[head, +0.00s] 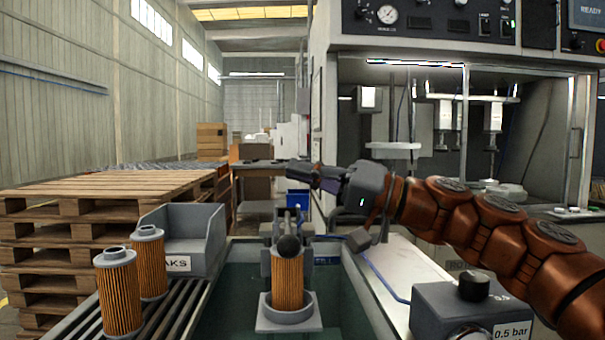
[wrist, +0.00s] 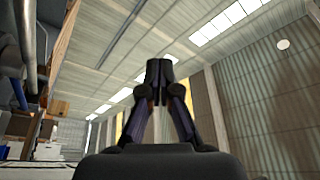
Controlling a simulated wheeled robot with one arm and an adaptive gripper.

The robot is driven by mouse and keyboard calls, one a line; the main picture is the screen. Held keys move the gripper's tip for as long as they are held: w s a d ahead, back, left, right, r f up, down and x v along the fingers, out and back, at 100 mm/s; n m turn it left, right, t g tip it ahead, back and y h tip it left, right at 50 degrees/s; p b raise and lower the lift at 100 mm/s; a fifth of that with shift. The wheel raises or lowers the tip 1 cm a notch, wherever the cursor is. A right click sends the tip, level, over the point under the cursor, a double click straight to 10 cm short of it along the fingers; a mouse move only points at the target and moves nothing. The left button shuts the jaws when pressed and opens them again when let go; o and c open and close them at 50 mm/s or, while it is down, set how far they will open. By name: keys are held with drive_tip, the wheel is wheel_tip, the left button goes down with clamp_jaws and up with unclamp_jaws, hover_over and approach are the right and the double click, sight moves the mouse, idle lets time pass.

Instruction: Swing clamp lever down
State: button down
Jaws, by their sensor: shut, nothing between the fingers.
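A filter cartridge (head: 288,282) with orange pleats stands upright in a grey round holder (head: 287,318) inside the open tank. A grey clamp frame (head: 292,222) rises behind it. The clamp lever's black ball knob (head: 289,246) shows in front of the cartridge's top; the lever's shaft is mostly hidden, so its exact angle is hard to tell. My gripper (head: 299,172) is shut and empty, above and apart from the knob, pointing left. In the wrist view my gripper (wrist: 158,72) has its fingertips together, with only ceiling and walls beyond; no clamp shows there.
Two cartridges (head: 119,292) stand on the slatted rack at left, beside a grey labelled bin (head: 196,226). A grey pressure box (head: 455,312) with a black knob is at front right. Stacked pallets (head: 60,215) stand left, the test cabinet (head: 440,45) right.

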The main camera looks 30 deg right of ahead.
drive_tip(key=s+d+p, duration=0.3)
drive_tip(key=s+d, duration=0.1)
drive_tip(key=d, duration=0.5)
drive_tip(key=a+r+n+g+h+p, duration=0.2)
drive_tip(key=a+g+p, duration=0.45)
drive_tip(key=a, duration=0.85)
drive_tip(key=s+a+f+g+h+p, duration=0.4)
drive_tip(key=s+a+f+h+p, duration=0.2)
drive_tip(key=a+p, duration=0.6)
drive_tip(key=s+d+f+m+g+h+p, duration=0.1)
drive_tip(key=s+d+f+g+h+p, duration=0.1)
drive_tip(key=s+d+h+p, duration=0.2)
drive_tip(key=s+d+f+m+g+h+p, duration=0.1)
drive_tip(key=s+d+f+g+h+p, duration=0.1)
drive_tip(key=s+d+p, duration=0.5)
drive_tip(key=s+f+h+p, duration=0.1)
drive_tip(key=s+h+p, duration=0.1)
drive_tip(key=s+p, duration=0.2)
drive_tip(key=shift+f+g, duration=0.3)
drive_tip(key=shift+g, duration=0.05)
